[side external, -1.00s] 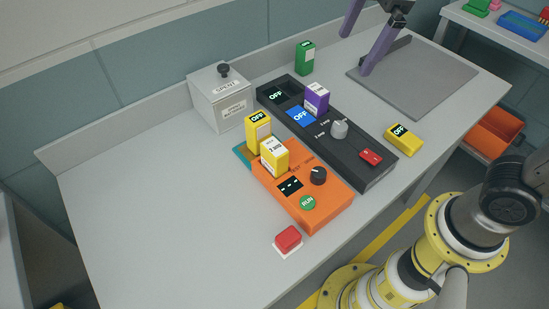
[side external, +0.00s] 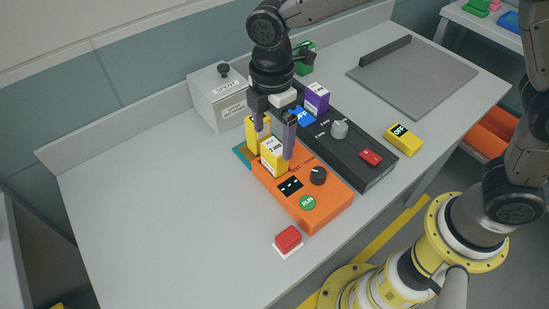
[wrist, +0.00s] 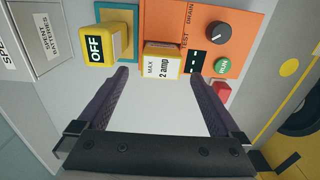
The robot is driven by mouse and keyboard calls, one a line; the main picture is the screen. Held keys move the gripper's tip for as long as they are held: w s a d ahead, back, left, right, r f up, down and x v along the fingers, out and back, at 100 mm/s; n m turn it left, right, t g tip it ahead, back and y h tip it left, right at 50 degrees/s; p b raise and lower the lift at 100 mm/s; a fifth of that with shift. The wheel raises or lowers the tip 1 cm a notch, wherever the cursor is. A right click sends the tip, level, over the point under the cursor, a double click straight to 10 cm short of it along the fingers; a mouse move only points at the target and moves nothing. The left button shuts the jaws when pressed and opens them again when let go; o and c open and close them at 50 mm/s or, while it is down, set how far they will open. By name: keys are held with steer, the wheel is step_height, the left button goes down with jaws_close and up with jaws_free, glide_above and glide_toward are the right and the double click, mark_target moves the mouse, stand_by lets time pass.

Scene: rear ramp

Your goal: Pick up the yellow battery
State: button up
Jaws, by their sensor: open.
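Several yellow batteries show in the side view. One with an OFF display (side external: 256,147) stands upright at the teal end of the orange tester; it also shows in the wrist view (wrist: 100,45). Beside it, a yellow block with a white "MAX 2 amp" label (side external: 271,161) sits on the orange tester (side external: 327,209); the wrist view shows this block (wrist: 163,62) too. Another yellow battery (side external: 404,139) lies at the right, reading OFF. My gripper (side external: 274,142) is open, its fingers pointing down on either side of the labelled block. Whether they touch it is unclear.
A dark panel (side external: 368,172) with a purple battery (side external: 317,97) stands behind the tester. A grey spent-batteries box (side external: 212,108) is at back left, partly behind my arm. A red button (side external: 288,239) sits in front. The table's left side is clear.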

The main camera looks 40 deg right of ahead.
mark_target(274, 146)
steer(key=shift+d+f, duration=0.2)
steer(key=shift+f, duration=2.9)
steer(key=shift+r, duration=0.1)
jaws_close()
